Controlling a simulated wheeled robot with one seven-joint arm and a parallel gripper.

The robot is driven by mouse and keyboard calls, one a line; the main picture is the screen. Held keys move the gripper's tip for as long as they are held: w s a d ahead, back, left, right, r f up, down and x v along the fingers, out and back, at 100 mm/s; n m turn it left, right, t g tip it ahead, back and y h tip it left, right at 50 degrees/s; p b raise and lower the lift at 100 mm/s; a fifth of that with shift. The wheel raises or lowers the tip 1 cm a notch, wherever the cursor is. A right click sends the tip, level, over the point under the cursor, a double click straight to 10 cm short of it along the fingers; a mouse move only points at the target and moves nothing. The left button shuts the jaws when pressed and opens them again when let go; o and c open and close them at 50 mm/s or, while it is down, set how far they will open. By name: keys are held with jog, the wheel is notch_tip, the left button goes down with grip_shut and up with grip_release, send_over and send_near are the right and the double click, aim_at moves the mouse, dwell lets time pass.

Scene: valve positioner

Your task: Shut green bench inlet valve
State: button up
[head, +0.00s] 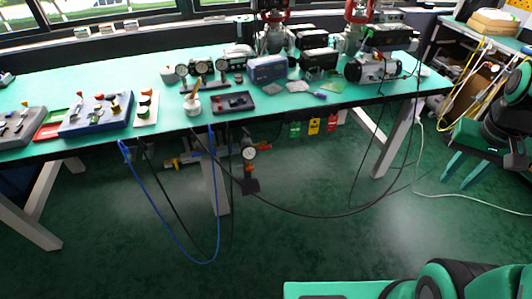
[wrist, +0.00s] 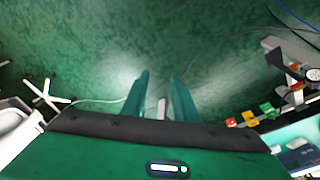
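Pipework hangs under the front edge of the bench, with a small valve with yellow and orange parts (head: 186,160) at its left and a round gauge (head: 249,153). The gauge also shows at the right edge of the wrist view (wrist: 313,74). My gripper (head: 462,172) is at the far right, well away from the pipework. In the wrist view its fingers (wrist: 160,76) are apart and empty, pointing over the floor.
The green bench top (head: 325,108) carries gauges, boxes and actuators. A blue hose (head: 170,232) and dark cables loop below it. A bench leg (head: 395,140) stands between gripper and pipework. The floor in front is clear.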

jog(key=w+a+f+t, duration=0.2)
jog(key=w+a+f, duration=0.1)
jog(key=w, duration=0.5)
jog(key=w+a+f+t, duration=0.1)
jog(key=w+a+f, duration=0.2)
jog(key=w, duration=0.5)
jog(key=w+a+f+t, duration=0.2)
jog(key=w+a+f, duration=0.15)
jog(key=w, duration=0.35)
jog(key=w+a+f+t+y, duration=0.2)
jog(key=w+a+f, duration=0.25)
jog(key=a, duration=0.25)
jog(key=w+a+f+t+y, duration=0.1)
jog(key=w+a+f+t, duration=0.1)
jog(key=w+a+f, duration=0.4)
jog(key=m+t+y, duration=0.4)
send_near(264, 148)
jog(key=w+d, duration=0.3)
jog(key=s+a+f+m+t, duration=0.3)
jog(key=s+m, duration=0.2)
jog(key=s, duration=0.1)
jog(key=x, duration=1)
jog(key=shift+w+h, duration=0.3)
jog(key=shift+w, duration=0.15)
jog(key=shift+d, duration=0.1)
